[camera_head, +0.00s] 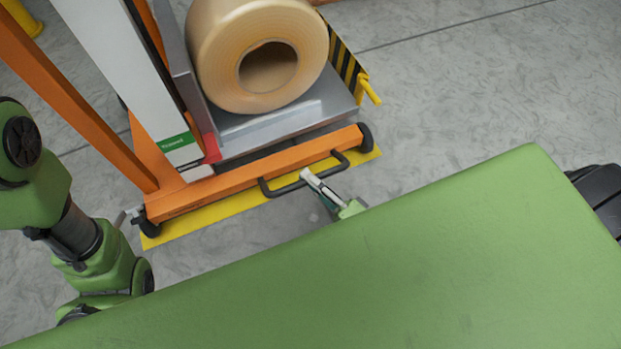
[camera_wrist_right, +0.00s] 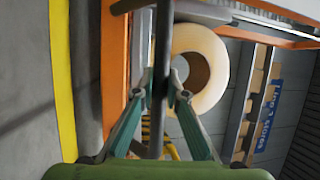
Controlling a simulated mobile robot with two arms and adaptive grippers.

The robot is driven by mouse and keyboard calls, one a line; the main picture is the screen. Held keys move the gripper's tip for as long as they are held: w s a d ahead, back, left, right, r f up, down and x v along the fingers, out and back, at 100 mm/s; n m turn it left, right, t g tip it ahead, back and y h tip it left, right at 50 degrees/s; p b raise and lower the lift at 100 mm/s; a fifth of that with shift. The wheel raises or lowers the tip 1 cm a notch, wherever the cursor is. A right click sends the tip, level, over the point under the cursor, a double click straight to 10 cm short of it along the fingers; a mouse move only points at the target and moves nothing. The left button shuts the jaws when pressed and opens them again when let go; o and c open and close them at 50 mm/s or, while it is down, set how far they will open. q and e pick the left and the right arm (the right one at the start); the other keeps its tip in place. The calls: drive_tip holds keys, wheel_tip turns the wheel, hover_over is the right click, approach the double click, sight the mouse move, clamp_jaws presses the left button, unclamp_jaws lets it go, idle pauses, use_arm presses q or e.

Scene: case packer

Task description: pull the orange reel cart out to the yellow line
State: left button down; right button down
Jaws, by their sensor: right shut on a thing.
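The orange reel cart (camera_head: 245,178) stands in the upper middle of the head view, carrying a large tan reel (camera_head: 215,50) on a grey platform. Its front beam is over the yellow line (camera_head: 215,220), which shows along the beam's near side. The front wheels appear at or on the line. My right gripper (camera_head: 311,180) is shut on the cart's black handle (camera_head: 275,191). The right wrist view shows the fingers on either side of the dark handle bar (camera_wrist_right: 160,60), with the reel (camera_wrist_right: 220,65) behind.
A yellow-and-black striped panel (camera_head: 346,68) with a yellow peg (camera_head: 370,90) stands at the cart's right side. A yellow object (camera_head: 22,16) is at the upper left corner. Grey floor (camera_head: 470,90) is clear to the right. My green body covers the lower right.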

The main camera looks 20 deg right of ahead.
idle(0.3)
drive_tip(key=c, duration=2)
unclamp_jaws()
drive_tip(key=shift+s, duration=0.1)
